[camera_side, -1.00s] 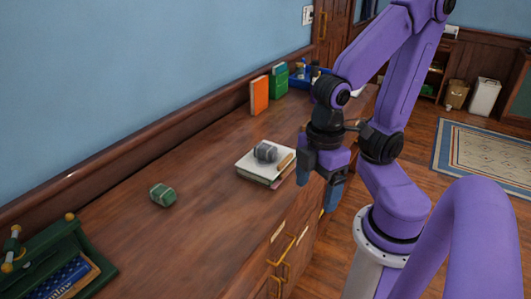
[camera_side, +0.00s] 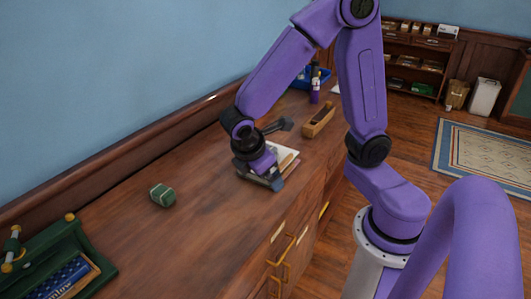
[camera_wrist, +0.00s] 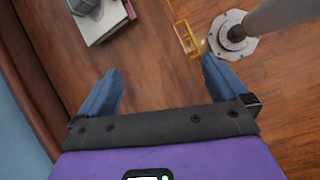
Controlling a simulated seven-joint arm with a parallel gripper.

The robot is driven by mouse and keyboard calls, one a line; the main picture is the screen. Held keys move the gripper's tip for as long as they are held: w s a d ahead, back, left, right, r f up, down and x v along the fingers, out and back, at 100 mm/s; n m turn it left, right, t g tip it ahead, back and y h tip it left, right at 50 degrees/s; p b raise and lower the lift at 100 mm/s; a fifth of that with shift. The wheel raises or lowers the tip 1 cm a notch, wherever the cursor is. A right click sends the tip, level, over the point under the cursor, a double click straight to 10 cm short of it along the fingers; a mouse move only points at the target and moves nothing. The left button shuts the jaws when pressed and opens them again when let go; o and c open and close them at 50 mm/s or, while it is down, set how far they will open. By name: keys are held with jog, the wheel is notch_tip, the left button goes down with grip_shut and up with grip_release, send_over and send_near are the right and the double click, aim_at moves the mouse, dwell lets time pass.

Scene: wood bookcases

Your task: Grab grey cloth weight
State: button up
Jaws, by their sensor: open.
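The grey cloth weight (camera_wrist: 84,6) shows at the top left edge of the wrist view, partly cut off by the frame. It sits on a stack of a white pad or book (camera_wrist: 100,24). In the side view my gripper (camera_side: 262,178) is above or beside that stack (camera_side: 286,158) and hides the weight. In the wrist view my gripper (camera_wrist: 160,68) is open, with its two blue fingers wide apart and nothing between them. The weight lies outside the fingers, beyond the left one in that view.
A green striped weight (camera_side: 162,195) lies on the wooden counter (camera_side: 130,240). A green rack (camera_side: 55,265) stands at the near left. A wooden tray (camera_side: 318,121), a purple bottle (camera_side: 315,90) and a blue bin (camera_side: 320,77) stand farther back. Drawer handles (camera_wrist: 186,38) line the counter front.

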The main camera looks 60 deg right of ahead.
jog(key=w+d+f+n+h, duration=0.2)
jog(key=w+d+f+h, duration=0.3)
jog(key=w, duration=0.3)
jog(key=w+d+f+n+h, duration=0.2)
jog(key=w+d+f+h, duration=0.1)
jog(key=w+d+f, duration=0.4)
jog(key=shift+g, duration=0.3)
jog(key=x, duration=0.5)
jog(key=w+r+x, duration=0.1)
jog(key=x, duration=1)
jog(key=shift+w+d+r, duration=0.15)
jog(key=shift+d+r, duration=0.2)
jog(key=shift+d, duration=0.05)
jog(key=c, duration=1.4)
jog(key=shift+o, duration=0.2)
jog(key=shift+r, duration=0.1)
